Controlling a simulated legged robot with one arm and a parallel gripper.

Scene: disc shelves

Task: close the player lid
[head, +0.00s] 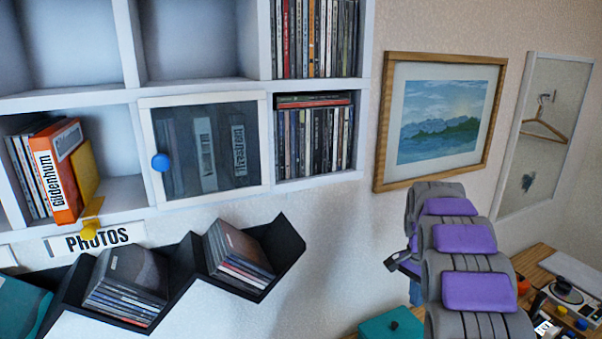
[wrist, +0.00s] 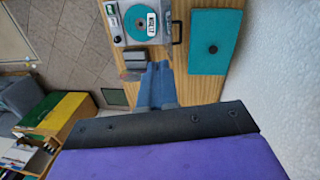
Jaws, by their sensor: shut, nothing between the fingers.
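In the wrist view the disc player (wrist: 118,40) is a light grey unit at the top, with a teal disc (wrist: 138,22) exposed in it. A grey panel with a dark handle (wrist: 177,32) stands at its right side; it looks like the open lid, though it is partly cut off. My gripper (wrist: 160,68) is shut and empty, its blue fingers pointing toward the player, apart from it in the picture.
A teal box with a dark knob (wrist: 213,47) lies on the wooden table (wrist: 206,85), right of the player. A small grey block (wrist: 134,58) lies by my fingers. Wall shelves (head: 200,92) and a black zigzag disc rack (head: 190,270) are at left in the head view.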

